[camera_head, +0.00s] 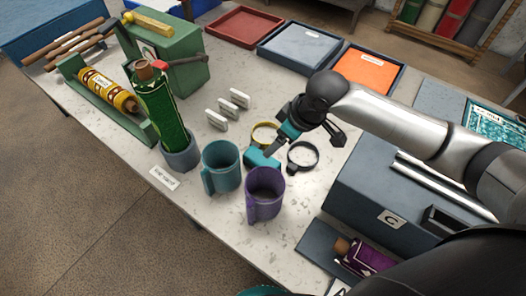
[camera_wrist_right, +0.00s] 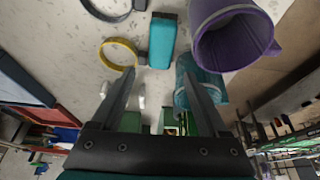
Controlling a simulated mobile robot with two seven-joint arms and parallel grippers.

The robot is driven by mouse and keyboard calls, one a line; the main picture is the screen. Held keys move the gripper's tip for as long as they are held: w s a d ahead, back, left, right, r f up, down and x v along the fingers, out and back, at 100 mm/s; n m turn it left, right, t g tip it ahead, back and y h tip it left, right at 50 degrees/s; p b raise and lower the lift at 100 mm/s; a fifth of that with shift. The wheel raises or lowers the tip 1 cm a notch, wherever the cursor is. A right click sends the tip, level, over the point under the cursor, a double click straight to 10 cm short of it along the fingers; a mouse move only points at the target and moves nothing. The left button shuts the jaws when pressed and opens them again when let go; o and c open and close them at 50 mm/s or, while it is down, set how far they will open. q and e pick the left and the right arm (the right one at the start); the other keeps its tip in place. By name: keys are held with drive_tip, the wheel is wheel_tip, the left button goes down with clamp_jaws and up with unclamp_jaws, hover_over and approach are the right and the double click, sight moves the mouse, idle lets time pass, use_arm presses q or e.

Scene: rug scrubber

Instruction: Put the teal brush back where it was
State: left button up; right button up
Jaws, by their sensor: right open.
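The teal brush (camera_head: 262,158) appears as a small teal block on the pale worktop, between the teal mug, the yellow ring and the purple mug. In the right wrist view the block (camera_wrist_right: 162,40) lies just beyond my fingertips, roughly between their lines. My right gripper (camera_head: 274,149) is open and low over the worktop, close to the block. In the wrist view its jaws (camera_wrist_right: 157,75) are apart with nothing gripped. Whether a fingertip touches the block cannot be told. My left gripper is not in view.
The teal mug (camera_head: 221,166) and purple mug (camera_head: 265,193) stand close by. A yellow ring (camera_head: 264,134) and black ring (camera_head: 303,156) are beside the gripper. A green bottle (camera_head: 162,108) stands in a grey cup. A blue-grey box (camera_head: 362,196) is at right.

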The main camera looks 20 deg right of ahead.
sight(262, 158)
drive_tip(key=b+x, duration=0.1)
drive_tip(key=x, duration=0.6)
drive_tip(key=shift+a+f, duration=0.15)
drive_tip(key=shift+f, duration=0.25)
drive_tip(key=shift+w+a+f+b, duration=0.15)
drive_tip(key=shift+w+f+b, duration=0.15)
drive_tip(key=shift+f, duration=0.35)
drive_tip(key=b+x, duration=0.1)
drive_tip(key=x, duration=0.3)
drive_tip(key=shift+a+f, duration=0.1)
drive_tip(key=shift+f, duration=0.1)
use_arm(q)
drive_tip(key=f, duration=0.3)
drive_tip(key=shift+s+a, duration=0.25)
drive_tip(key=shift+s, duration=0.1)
use_arm(e)
drive_tip(key=shift+f, duration=0.3)
drive_tip(key=c, duration=1.1)
clamp_jaws()
drive_tip(key=shift+r, duration=0.15)
